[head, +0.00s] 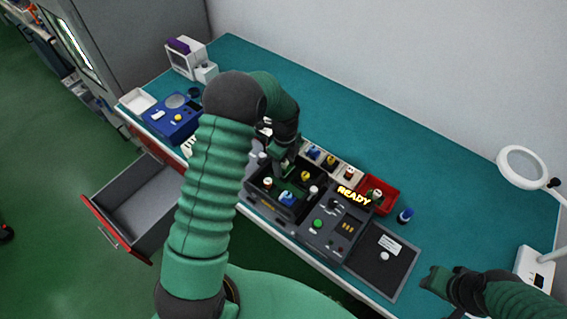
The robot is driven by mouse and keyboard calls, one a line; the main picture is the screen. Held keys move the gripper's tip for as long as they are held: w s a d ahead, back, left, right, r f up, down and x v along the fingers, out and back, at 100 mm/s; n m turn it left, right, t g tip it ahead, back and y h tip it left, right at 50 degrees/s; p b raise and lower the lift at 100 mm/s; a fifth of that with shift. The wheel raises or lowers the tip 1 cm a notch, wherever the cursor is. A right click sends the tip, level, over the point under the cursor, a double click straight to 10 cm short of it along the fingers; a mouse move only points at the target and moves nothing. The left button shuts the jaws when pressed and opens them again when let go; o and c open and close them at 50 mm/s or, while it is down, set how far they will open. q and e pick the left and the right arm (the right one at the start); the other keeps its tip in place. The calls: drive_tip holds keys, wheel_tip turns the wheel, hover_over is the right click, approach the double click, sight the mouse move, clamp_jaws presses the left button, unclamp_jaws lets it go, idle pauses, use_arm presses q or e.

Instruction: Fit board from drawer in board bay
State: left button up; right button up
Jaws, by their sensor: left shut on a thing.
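My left gripper (281,170) reaches down over the board bay (255,197), an open black box on the bench. It is shut on a green board (290,187), which shows low in the bay, partly hidden by the gripper and the bay's wall. Whether the board is fully seated I cannot tell. The drawer (145,196) below the bench at the left is pulled open, and its visible inside looks empty. My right gripper (436,279) is above the bench's front right, away from the bay; its jaws are too small to read.
A control panel (327,226) with a lit READY sign (354,195) adjoins the bay. Coloured caps and a red bin (381,189) stand behind it. A dark plate (383,262) lies to its right, a blue device (172,120) far left. The back of the bench is clear.

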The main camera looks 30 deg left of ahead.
use_arm(q)
drive_tip(key=shift+w+d+f, duration=0.1)
drive_tip(key=shift+d+f, duration=0.2)
drive_tip(key=shift+f, duration=0.1)
idle(1.3)
